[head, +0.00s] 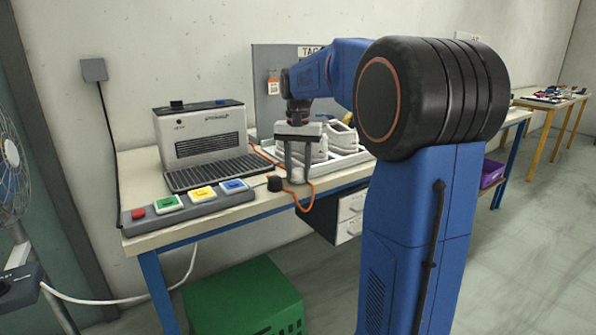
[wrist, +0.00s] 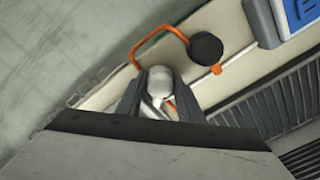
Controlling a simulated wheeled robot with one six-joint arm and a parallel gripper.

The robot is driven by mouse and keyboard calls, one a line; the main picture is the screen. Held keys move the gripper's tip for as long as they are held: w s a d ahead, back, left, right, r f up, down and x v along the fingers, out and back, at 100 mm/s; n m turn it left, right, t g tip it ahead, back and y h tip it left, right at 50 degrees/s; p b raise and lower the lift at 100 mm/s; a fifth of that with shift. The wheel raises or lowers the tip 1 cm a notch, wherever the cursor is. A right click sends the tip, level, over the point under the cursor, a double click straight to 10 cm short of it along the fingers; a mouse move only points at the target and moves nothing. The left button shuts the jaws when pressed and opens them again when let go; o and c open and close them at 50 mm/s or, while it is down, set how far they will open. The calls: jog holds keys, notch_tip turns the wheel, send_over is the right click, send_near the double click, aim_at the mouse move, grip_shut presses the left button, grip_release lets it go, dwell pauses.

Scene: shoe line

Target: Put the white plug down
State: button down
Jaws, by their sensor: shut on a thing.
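My gripper (head: 296,178) points down over the front edge of the workbench (head: 215,220), in front of the tray of shoes. In the wrist view my gripper (wrist: 163,80) is shut on the white plug (wrist: 160,84), a pale rounded piece between the two fingertips. The fingers hide much of the plug. In the head view I cannot make the plug out clearly. I cannot tell whether it touches the bench top.
A black round knob (head: 275,184) with an orange cord (head: 306,200) lies beside my gripper; it also shows in the wrist view (wrist: 205,47). Left are a button panel (head: 190,203) and a grey machine (head: 202,138). A white tray (head: 345,165) with shoes stands behind.

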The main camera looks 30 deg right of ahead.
aim_at(298, 169)
jog(key=shift+f, duration=0.1)
jog(key=c, duration=1.2)
grip_release()
notch_tip(298, 169, up, 12)
jog(key=s+a+f+n+t, duration=0.1)
jog(key=s+a+f+n, duration=0.2)
jog(key=s+a+f, duration=0.2)
jog(key=s+a+f+n+t, duration=0.2)
jog(key=s+a+f, duration=0.3)
jog(key=s+f, duration=0.5)
jog(key=s+a+f+n+t, duration=0.1)
jog(key=s+a+f+n, duration=0.2)
jog(key=s, duration=1.2)
notch_tip(298, 169, down, 6)
jog(key=a, duration=0.2)
jog(key=shift+a+r+n+t, duration=0.15)
jog(key=shift+a+n+t, duration=0.15)
jog(key=shift+a+t, duration=0.1)
jog(key=shift+s, duration=0.1)
